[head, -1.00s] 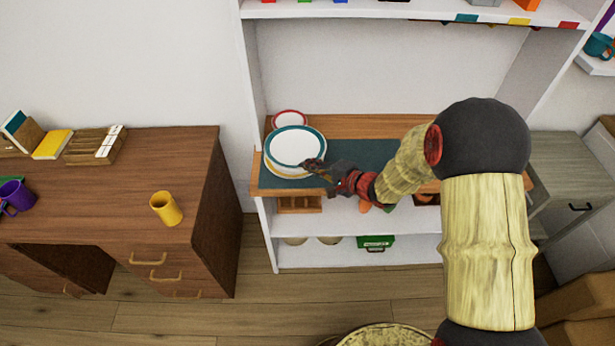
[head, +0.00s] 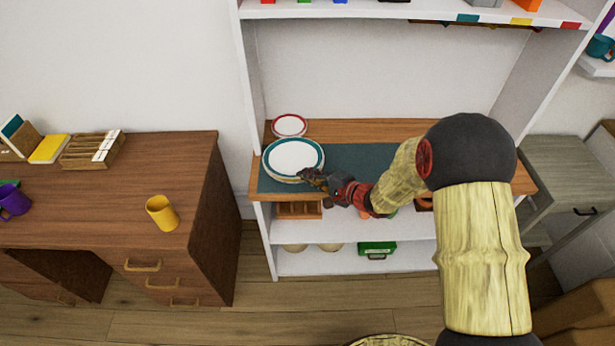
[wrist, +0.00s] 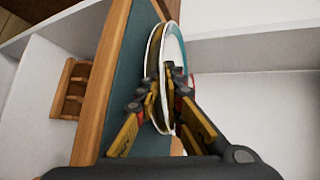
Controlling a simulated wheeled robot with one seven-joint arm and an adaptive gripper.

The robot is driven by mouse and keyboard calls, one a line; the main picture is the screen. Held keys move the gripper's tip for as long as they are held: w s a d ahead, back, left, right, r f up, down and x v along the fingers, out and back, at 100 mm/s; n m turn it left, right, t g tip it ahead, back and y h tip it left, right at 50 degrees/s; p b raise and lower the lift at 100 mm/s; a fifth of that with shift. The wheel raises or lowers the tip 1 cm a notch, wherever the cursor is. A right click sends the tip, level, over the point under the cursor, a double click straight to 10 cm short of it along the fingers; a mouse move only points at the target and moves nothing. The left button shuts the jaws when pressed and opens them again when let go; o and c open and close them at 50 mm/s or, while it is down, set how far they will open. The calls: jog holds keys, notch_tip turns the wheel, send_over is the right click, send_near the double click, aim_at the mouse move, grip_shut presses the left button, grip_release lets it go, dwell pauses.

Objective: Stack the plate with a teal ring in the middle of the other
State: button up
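The plate with a teal ring (head: 294,155) lies nearly flat over the other plate (head: 283,180), on the teal mat at the left end of the shelf unit's counter. Only a thin strip of the lower plate's rim shows beneath it. The teal-ringed plate also shows in the wrist view (wrist: 174,48), with the other plate (wrist: 153,50) close against its underside. My gripper (head: 306,175) is at the near right rim. In the wrist view its fingertips (wrist: 163,80) close in on the teal-ringed plate's rim from both sides. I cannot tell whether the plates fully touch.
A small red-rimmed plate (head: 289,125) sits just behind the stack. The teal mat (head: 355,160) is clear to the right. A wooden rack (head: 298,210) stands on the shelf below. A brown desk with a yellow mug (head: 161,213) is at the left.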

jog(key=shift+o, duration=1.3)
jog(key=shift+f, duration=0.2)
jog(key=shift+r, duration=0.1)
jog(key=shift+s+d+r, duration=0.1)
jog(key=p+v, duration=0.5)
jog(key=v, duration=0.7)
jog(key=w+d+r+n+t+h, duration=0.1)
jog(key=d+r+n+h, duration=0.1)
jog(key=d+r+h, duration=0.5)
jog(key=d+r+n+h, duration=0.25)
jog(key=d+r, duration=0.25)
jog(key=r, duration=0.5)
jog(key=s+d+r+n+g+h, duration=0.1)
jog(key=s+r, duration=0.2)
jog(key=s, duration=0.3)
jog(key=s+r+n+g+h, duration=0.1)
jog(key=s+r+h, duration=0.15)
jog(key=s, duration=0.35)
jog(key=s+a+n+g+y, duration=0.1)
jog(key=s+a+n, duration=0.1)
jog(key=s, duration=0.5)
jog(key=s+a+r+n+g+y, duration=0.1)
jog(key=s+a, duration=0.3)
jog(key=s, duration=0.4)
jog(key=shift+n+g+y+b, duration=0.3)
jog(key=shift+n+g+y, duration=0.3)
jog(key=shift+n, duration=0.05)
jog(key=shift+d+r, duration=0.1)
jog(key=shift+r, duration=0.05)
